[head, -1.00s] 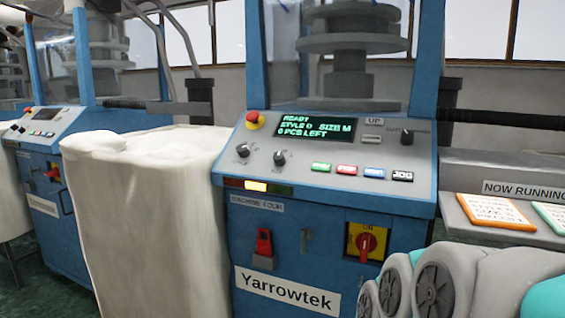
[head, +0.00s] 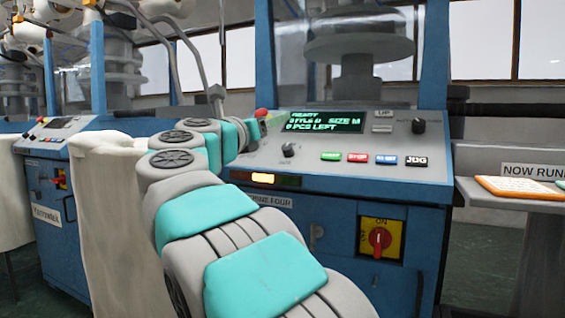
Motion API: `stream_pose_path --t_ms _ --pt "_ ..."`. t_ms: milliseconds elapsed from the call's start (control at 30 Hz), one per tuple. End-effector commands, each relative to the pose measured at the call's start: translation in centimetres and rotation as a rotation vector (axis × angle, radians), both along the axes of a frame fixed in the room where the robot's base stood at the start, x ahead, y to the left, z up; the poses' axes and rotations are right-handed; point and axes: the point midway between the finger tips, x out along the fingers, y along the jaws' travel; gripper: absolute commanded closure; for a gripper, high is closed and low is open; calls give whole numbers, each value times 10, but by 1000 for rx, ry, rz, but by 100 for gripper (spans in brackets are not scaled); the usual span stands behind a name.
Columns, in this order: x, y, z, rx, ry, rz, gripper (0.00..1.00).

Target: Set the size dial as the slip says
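The blue knitting machine's sloping grey panel (head: 330,172) has a green-lit display (head: 322,122) reading READY, STYLE D, SIZE M, 0 PCS LEFT. A small dark dial (head: 288,149) is below the display's left end. Another black knob (head: 418,126) is at the panel's right. Their labels are unreadable, so I cannot tell which is the size dial. My gripper (head: 258,128) is over the panel's left end, left of the small dial; its fingers are unclear and it hides a second small dial there. A slip in an orange frame (head: 515,188) lies on the right shelf, its writing too small to read.
A red stop button (head: 262,113) sits close behind my gripper. Coloured push buttons (head: 358,158) line the panel's front. A red-and-yellow ON switch (head: 380,238) is on the front below. A tall pale fabric bin (head: 110,200) stands left. The shelf carries a NOW RUNNING sign (head: 533,171).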

Motion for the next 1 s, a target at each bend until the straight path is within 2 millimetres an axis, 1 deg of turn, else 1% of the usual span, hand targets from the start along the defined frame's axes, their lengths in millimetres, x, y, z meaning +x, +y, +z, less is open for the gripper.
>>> stream_pose_path --t_ms 33,100,200,300,433,600,800,1000 --pt "-4 7 -20 87 8 -15 34" --pt "-9 11 -40 188 24 -44 34" --pt "-15 15 -58 283 40 -72 34" --pt "-17 15 -68 325 50 -89 34" --pt "-6 8 -69 333 53 -94 34" --pt "18 -6 -69 331 53 -92 34" --pt "39 -20 -68 330 51 -93 34" --pt "48 -25 -68 329 51 -89 34"
